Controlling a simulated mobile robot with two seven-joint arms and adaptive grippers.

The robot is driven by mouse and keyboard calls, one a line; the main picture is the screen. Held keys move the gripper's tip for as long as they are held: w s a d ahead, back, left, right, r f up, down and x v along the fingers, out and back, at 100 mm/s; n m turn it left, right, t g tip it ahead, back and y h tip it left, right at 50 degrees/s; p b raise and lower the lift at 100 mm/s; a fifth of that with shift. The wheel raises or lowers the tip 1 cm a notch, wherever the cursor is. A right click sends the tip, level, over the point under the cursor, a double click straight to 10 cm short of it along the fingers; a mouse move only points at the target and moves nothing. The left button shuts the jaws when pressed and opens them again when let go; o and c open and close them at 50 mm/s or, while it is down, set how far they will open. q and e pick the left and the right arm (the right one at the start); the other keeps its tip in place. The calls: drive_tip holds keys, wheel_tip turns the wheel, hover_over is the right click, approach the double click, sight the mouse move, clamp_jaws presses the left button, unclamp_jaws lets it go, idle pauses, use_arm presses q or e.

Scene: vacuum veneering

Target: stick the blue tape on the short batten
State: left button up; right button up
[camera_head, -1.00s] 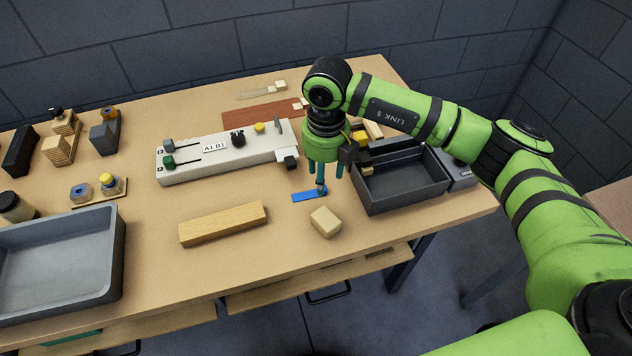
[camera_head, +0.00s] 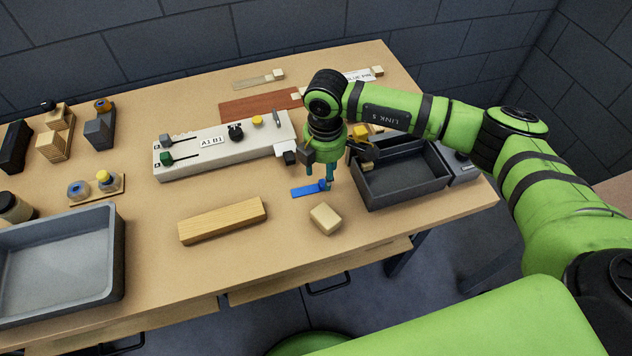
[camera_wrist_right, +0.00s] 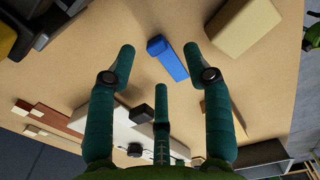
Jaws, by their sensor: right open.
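The blue tape (camera_head: 305,190) is a short flat strip lying on the table. A raised blue bit shows at its right end. My right gripper (camera_head: 322,180) points down over that end, with its fingers open. In the right wrist view the tape (camera_wrist_right: 170,60) lies between the spread fingers, and I see no finger closed on it. A light wooden batten (camera_head: 222,221) lies on the table to the left, in front of the tape. I take it for the short batten. My left gripper is not in view.
A small pale block (camera_head: 325,219) sits just in front of the tape. A dark open tray (camera_head: 400,190) stands close on the right, and a white control unit (camera_head: 215,150) behind left. A large grey tray (camera_head: 60,260) is at front left. Table around the batten is clear.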

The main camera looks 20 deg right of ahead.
sight(323, 182)
drive_tip(key=f, duration=0.1)
drive_tip(key=f+p, duration=0.1)
drive_tip(key=f, duration=0.2)
drive_tip(key=shift+w+d+f, duration=0.1)
drive_tip(key=shift+w+f, duration=0.1)
drive_tip(key=shift+w, duration=0.05)
drive_tip(key=c, duration=0.9)
